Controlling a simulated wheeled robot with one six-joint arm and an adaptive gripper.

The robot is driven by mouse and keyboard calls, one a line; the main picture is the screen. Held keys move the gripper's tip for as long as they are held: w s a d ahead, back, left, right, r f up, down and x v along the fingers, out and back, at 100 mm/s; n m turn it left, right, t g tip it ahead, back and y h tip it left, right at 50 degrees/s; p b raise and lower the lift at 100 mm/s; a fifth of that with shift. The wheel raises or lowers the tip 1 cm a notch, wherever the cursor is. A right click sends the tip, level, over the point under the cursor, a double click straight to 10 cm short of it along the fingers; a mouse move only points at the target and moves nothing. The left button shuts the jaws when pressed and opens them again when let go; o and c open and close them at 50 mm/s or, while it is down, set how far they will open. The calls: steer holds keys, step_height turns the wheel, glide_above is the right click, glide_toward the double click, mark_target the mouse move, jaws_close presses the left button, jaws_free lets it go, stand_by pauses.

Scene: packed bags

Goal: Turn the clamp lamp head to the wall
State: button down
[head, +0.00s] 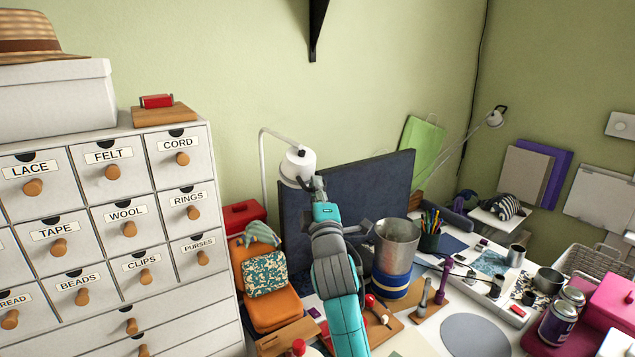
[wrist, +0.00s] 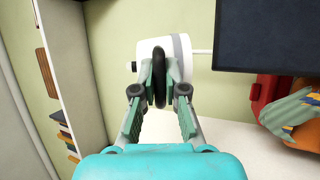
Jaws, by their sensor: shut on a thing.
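The clamp lamp has a white cylindrical head (head: 299,160) on a thin bent white stem (head: 263,170), in front of the green wall, left of a dark panel. In the wrist view the lamp head (wrist: 150,50) lies just beyond my fingers, with a black ring (wrist: 159,76) standing on its near side. My gripper (head: 313,183) reaches up to the lamp head. In the wrist view the fingers of my gripper (wrist: 159,82) are closed on the black ring from both sides. The lamp's clamp is hidden.
A dark upright panel (head: 350,200) stands close right of the lamp. A labelled white drawer cabinet (head: 110,225) is at left. A metal bucket (head: 397,245) and pen cup (head: 430,240) stand right of my arm. A second lamp (head: 495,117) is at the far right.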

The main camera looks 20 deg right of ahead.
steer(key=shift+w+a+f, duration=0.2)
steer(key=shift+w+f, duration=0.35)
steer(key=shift+w, duration=0.05)
steer(key=shift+w+a+f, duration=0.15)
steer(key=shift+w+f, duration=0.4)
steer(key=shift+w, duration=0.05)
steer(key=c, duration=1.2)
jaws_free()
steer(key=shift+r, duration=0.1)
steer(key=v, duration=1.2)
steer(key=shift+a, duration=0.1)
